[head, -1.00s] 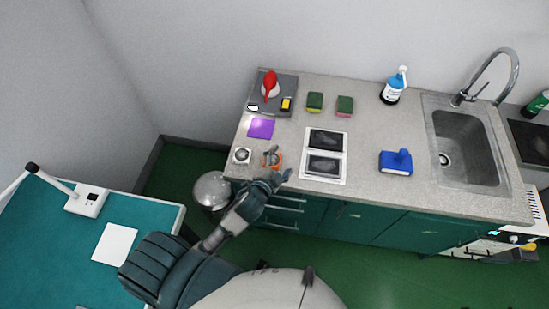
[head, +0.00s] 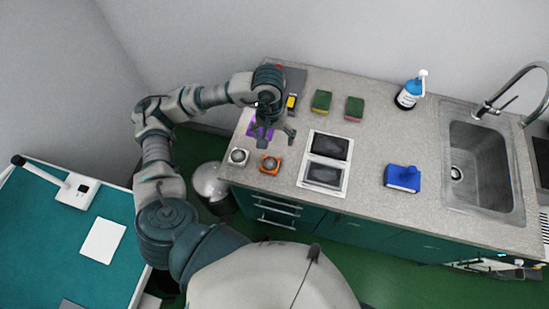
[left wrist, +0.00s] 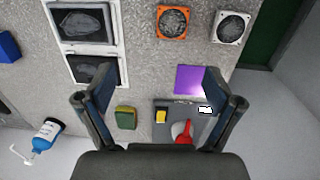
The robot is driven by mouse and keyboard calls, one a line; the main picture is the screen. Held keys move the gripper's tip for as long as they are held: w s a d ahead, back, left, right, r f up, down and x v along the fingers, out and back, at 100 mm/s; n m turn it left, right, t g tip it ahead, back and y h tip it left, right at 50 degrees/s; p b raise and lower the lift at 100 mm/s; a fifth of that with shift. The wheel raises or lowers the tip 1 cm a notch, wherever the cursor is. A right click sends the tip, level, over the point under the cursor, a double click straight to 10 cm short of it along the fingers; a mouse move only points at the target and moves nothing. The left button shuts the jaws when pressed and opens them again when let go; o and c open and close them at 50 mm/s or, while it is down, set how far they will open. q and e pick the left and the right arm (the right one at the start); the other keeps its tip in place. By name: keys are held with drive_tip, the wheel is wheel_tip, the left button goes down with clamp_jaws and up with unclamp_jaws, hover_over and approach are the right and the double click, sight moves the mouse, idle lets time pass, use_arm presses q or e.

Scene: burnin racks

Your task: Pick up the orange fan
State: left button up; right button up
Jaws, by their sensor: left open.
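The orange fan (head: 270,165) is a small square fan with a dark round middle. It lies flat on the counter, to the right of a white fan (head: 238,156). In the left wrist view the orange fan (left wrist: 172,22) is at the top centre, with the white fan (left wrist: 230,27) to its right. My left gripper (head: 272,138) is above the counter, a little behind the orange fan, over the purple sheet. Its fingers (left wrist: 158,105) are spread wide with nothing between them. The orange fan is uncovered and apart from the gripper. My right gripper is not in view.
A white frame with two dark panels (head: 314,161) lies right of the orange fan. The purple sheet (left wrist: 190,79), a grey tray (head: 293,83) and two sponges (head: 321,102) lie behind. A blue block (head: 402,178), bottle (head: 408,95) and sink (head: 480,165) are further right.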

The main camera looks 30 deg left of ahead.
use_arm(q)
drive_tip(key=a+f, duration=0.1)
drive_tip(key=a, duration=0.1)
drive_tip(key=p, duration=0.1)
hover_over(270, 161)
drive_tip(key=shift+y, duration=0.4)
wheel_tip(270, 161, down, 10)
drive_tip(key=shift+w, duration=0.1)
drive_tip(key=shift+f+p, duration=0.3)
drive_tip(key=shift+f, duration=0.3)
wheel_tip(270, 161, down, 4)
drive_tip(key=shift+r+p, duration=0.1)
drive_tip(key=shift+p, duration=0.4)
drive_tip(key=shift+f, duration=0.5)
drive_tip(key=shift+d, duration=0.1)
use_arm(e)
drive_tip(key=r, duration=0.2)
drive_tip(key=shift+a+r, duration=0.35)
use_arm(q)
drive_tip(key=c, duration=1.2)
drive_tip(key=shift+r, duration=0.1)
drive_tip(key=shift+c, duration=0.2)
